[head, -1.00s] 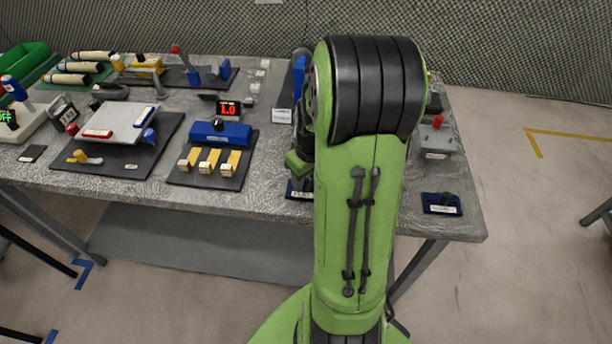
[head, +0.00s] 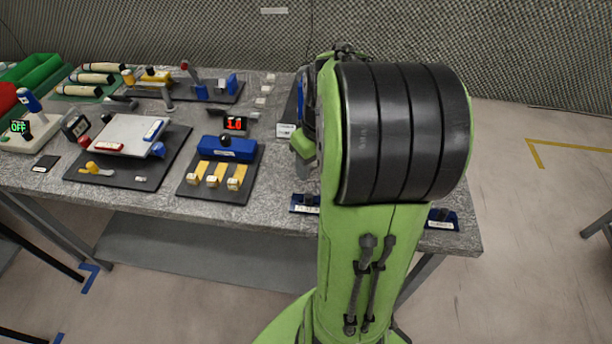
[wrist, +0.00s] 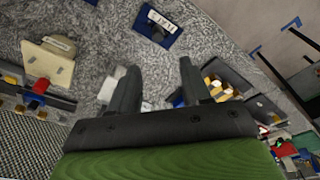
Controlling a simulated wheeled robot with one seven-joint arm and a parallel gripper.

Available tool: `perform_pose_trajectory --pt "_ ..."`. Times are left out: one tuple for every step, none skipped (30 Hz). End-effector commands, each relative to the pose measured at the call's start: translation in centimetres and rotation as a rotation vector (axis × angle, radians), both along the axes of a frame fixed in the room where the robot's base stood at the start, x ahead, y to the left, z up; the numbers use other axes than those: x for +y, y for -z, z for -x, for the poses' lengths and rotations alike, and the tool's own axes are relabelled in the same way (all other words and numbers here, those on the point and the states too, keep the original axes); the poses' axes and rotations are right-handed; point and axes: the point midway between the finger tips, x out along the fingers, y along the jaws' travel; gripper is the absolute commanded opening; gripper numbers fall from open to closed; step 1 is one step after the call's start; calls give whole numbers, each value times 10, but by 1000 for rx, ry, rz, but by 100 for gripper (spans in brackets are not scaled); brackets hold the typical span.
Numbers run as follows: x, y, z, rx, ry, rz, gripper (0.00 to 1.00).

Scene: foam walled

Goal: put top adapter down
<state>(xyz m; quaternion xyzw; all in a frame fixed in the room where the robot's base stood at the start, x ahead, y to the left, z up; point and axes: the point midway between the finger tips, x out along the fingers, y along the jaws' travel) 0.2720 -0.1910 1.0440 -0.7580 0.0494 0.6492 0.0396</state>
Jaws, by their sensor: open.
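My gripper (wrist: 158,78) is open in the wrist view, with bare grey table between and beyond its two fingers. A small blue plate with a black knob and a white label (wrist: 150,30) lies on the table beyond the fingertips, apart from them. In the head view two such blue pieces lie near the table's front edge, one left of my arm (head: 302,203) and one right of it (head: 441,219). I cannot tell which thing is the top adapter.
A black board with yellow pieces and a blue block (head: 226,150) and a board with a white plate (head: 125,133) lie left on the table (head: 265,212). A foam wall stands behind.

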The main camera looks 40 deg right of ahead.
Motion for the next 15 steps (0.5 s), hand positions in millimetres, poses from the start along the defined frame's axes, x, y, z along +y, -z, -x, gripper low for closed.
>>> perform_pose_trajectory --pt "14 -9 -1 -13 -15 14 48" --pt "25 -15 -1 -23 -24 25 48" --pt "44 -24 0 -43 -37 41 48" --pt "61 -32 3 -64 -49 53 48" --pt "79 -40 7 -86 -60 64 48" --pt "102 -48 16 -120 -71 74 48" --pt "118 -54 23 -148 -81 77 48" --pt "133 -58 32 -176 -89 78 48" --pt "149 -62 44 -212 -100 74 48" --pt "160 -64 53 -238 -107 67 48" --pt "168 -65 62 -261 -113 59 48" --pt "177 -65 72 -287 -118 48 48" --pt "182 -65 78 -303 -122 39 48" --pt "185 -65 82 -316 -124 31 48" --pt "188 -64 87 -328 -126 23 48"
